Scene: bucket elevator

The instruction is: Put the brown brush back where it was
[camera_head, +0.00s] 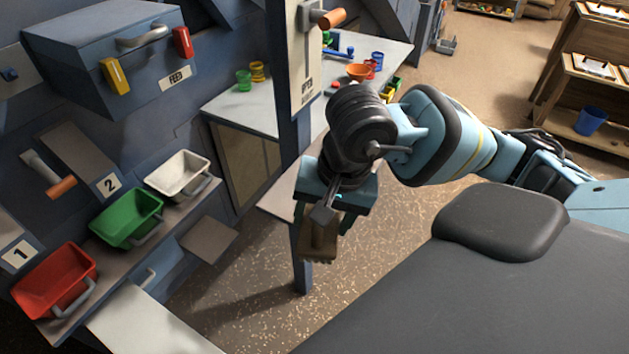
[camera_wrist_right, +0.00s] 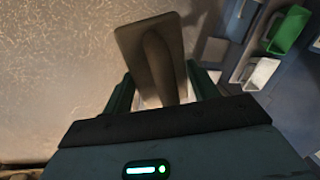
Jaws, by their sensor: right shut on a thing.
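The brown brush (camera_head: 318,240) hangs below my right gripper (camera_head: 325,212) in the head view, bristles down, above the speckled floor. In the right wrist view the brush (camera_wrist_right: 140,52) shows its flat back and handle, with the handle between the two fingers of the right gripper (camera_wrist_right: 165,95). The right gripper is shut on it. The brush touches nothing else that I can see. My left gripper is not in view.
Red (camera_head: 55,283), green (camera_head: 127,218) and white (camera_head: 182,174) bins stand on a shelf at left, below the feed box (camera_head: 110,50). A blue post (camera_head: 297,150) stands close behind the gripper. A light table (camera_head: 255,105) with cups is beyond it.

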